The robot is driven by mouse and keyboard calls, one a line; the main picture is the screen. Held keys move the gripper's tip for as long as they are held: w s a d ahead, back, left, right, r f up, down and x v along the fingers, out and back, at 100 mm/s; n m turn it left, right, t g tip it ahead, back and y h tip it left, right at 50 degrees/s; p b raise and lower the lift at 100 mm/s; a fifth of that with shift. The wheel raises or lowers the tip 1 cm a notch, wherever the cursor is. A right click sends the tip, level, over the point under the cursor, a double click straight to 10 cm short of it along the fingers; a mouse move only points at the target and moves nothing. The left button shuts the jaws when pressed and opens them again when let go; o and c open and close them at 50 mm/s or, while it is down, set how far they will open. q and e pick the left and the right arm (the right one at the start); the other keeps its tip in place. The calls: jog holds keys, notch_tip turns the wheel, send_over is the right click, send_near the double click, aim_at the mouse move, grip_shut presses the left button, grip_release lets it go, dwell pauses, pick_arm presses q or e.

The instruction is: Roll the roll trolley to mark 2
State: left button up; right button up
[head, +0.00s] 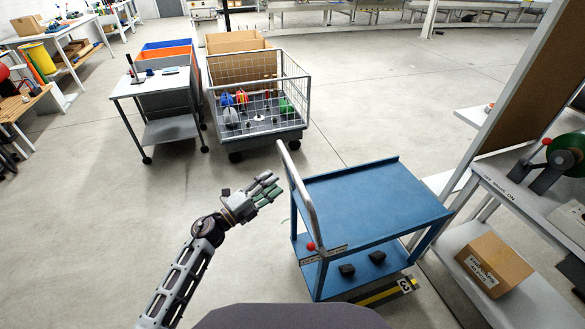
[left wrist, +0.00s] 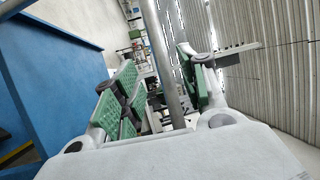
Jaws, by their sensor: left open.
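The roll trolley (head: 375,200) is a blue two-shelf cart with a bare top, in the middle right of the head view. Its grey bent handle (head: 302,196) rises at its left end, with a red knob near its lower end. My left gripper (head: 268,188) is open and empty just left of the handle. In the left wrist view the handle bar (left wrist: 162,60) shows in the gap between the open green-padded fingers (left wrist: 160,95); I cannot tell if they touch it. A black-and-yellow floor mark (head: 390,292) lies under the trolley; its number looks like 3. Mark 2 is not identifiable.
A workbench (head: 530,200) with a cardboard box (head: 494,264) below stands close to the trolley's right. A wire-sided cart (head: 262,135) and a grey cart (head: 170,130) stand behind to the left. Open floor lies at left and back right.

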aim_at(293, 168)
pick_arm(q)
jog(key=shift+x, duration=4.7)
